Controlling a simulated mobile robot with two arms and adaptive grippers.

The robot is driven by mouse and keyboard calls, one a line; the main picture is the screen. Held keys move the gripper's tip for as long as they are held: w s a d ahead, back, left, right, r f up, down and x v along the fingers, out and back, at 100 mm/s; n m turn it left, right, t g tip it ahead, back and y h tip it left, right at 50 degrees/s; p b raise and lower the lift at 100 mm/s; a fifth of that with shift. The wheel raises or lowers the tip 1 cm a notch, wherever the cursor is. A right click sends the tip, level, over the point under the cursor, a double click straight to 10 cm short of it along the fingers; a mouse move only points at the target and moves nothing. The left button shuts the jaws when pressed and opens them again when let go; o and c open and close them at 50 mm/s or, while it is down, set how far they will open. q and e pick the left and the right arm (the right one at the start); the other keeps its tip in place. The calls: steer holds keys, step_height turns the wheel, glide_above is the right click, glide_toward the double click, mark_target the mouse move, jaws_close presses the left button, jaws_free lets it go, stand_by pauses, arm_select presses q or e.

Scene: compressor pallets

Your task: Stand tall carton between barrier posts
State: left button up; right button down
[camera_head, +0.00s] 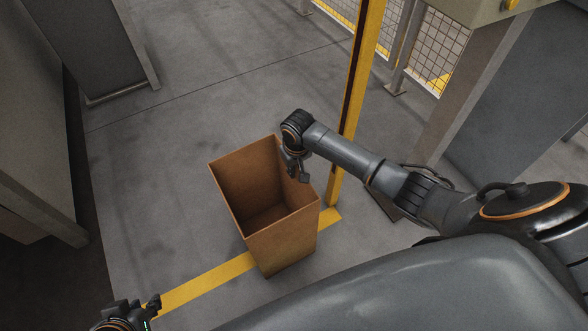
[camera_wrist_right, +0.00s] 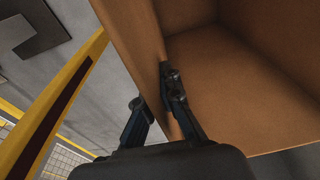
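The tall brown carton (camera_head: 283,246) stands upright on the floor, open at the top and empty, its lower part over a yellow floor line. My right gripper (camera_head: 296,172) is at the carton's right rim. In the right wrist view, its fingers (camera_wrist_right: 155,95) straddle the carton wall (camera_wrist_right: 130,30), one inside and one outside, with a gap between them. A yellow barrier post (camera_head: 357,90) stands just behind and right of the carton; it also shows in the wrist view (camera_wrist_right: 50,110). No second post is clear. My left gripper (camera_head: 135,309) is low at the left, away from the carton; its fingers are partly cut off.
The yellow floor line (camera_head: 205,284) runs from the lower left to the post. Mesh fencing (camera_head: 438,58) and a grey machine frame (camera_head: 480,80) stand at the upper right. Grey cabinets (camera_head: 85,45) stand at the left. The floor left of the carton is clear.

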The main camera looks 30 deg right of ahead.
steer(key=c, duration=1.4)
jaws_free()
steer(key=shift+c, duration=0.2)
steer(key=shift+f, duration=0.1)
steer(key=r, duration=0.4)
steer(key=s+r, duration=0.1)
steer(key=r, duration=0.7)
steer(key=shift+s+a, duration=0.1)
steer(key=shift+s, duration=0.15)
